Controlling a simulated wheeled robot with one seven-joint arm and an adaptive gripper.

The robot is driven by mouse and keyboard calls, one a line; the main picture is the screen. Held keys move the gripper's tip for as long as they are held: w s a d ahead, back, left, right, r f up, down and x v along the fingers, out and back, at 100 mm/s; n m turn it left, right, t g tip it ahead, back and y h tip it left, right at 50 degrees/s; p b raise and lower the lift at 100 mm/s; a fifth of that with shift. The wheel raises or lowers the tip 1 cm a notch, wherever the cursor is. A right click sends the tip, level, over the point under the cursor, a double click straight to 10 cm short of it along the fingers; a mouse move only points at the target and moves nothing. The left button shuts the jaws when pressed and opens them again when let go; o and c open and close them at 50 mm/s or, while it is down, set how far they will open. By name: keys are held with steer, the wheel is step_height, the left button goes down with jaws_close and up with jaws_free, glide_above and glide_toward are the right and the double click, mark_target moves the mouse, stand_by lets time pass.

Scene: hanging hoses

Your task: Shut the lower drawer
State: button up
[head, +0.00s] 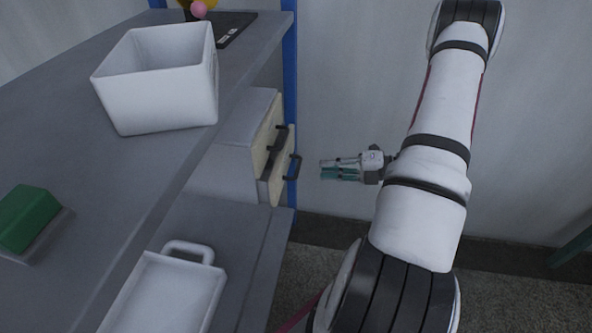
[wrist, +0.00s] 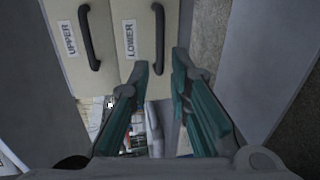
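The drawer unit (head: 236,150) stands on the shelf below the grey top, with two cream fronts and dark handles. The lower drawer (head: 277,178) sticks out farther than the upper drawer (head: 266,140) in the head view. In the wrist view, the lower drawer front (wrist: 136,62), labelled LOWER, is beside the upper front (wrist: 84,66), labelled UPPER; both have dark bar handles. My gripper (head: 322,169) is to the right of the lower handle (head: 295,167), apart from it. Its teal fingers (wrist: 158,70) are spread with nothing gripped.
A white open box (head: 155,110) and a green block (head: 28,216) are on the grey top. A white handled tray (head: 165,295) is on the shelf below. A blue post (head: 290,80) rises beside the drawers. Free space lies between the unit and my arm.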

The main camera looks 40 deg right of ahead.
mark_target(298, 168)
steer(key=b+x, duration=0.2)
steer(key=x, duration=0.7)
steer(key=shift+a+b, duration=0.1)
steer(key=shift+b, duration=0.2)
jaws_close()
